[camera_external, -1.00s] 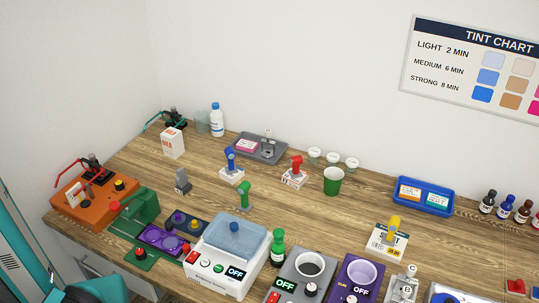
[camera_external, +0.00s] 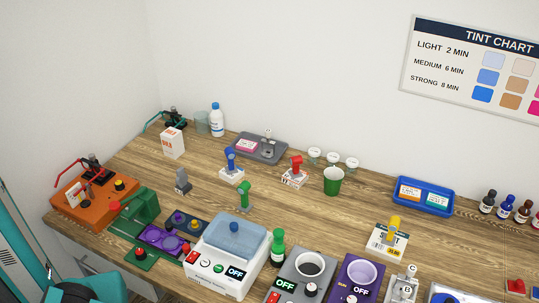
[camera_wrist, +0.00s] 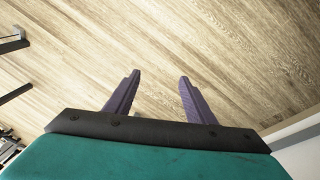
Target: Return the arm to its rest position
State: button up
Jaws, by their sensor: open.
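My gripper (camera_wrist: 160,77) shows in the wrist view with its two purple fingers apart and nothing between them. The fingers point at bare light wood. The external view shows teal parts of my arm (camera_external: 95,290) low at the bottom left corner, beside the front left of the bench. My gripper's fingers do not show in that view, and most of the arm is outside the frame.
The wooden bench (camera_external: 300,210) is crowded. An orange box (camera_external: 75,208) and a green machine (camera_external: 140,208) stand nearest my arm. A white device with a blue lid (camera_external: 235,240) is further right. Dark bars (camera_wrist: 14,44) show at the wrist view's left edge.

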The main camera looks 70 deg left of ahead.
jog(key=s+a+n+g+y+p, duration=0.1)
jog(key=s+a+n+g, duration=0.1)
jog(key=s+a, duration=0.6)
jog(key=s+a+f+n+g+y+p, duration=0.1)
jog(key=s+a+g, duration=0.3)
jog(key=s+a, duration=0.4)
jog(key=s, duration=0.5)
jog(key=shift+a+n+g+y, duration=0.25)
jog(key=shift+n+g+y, duration=0.15)
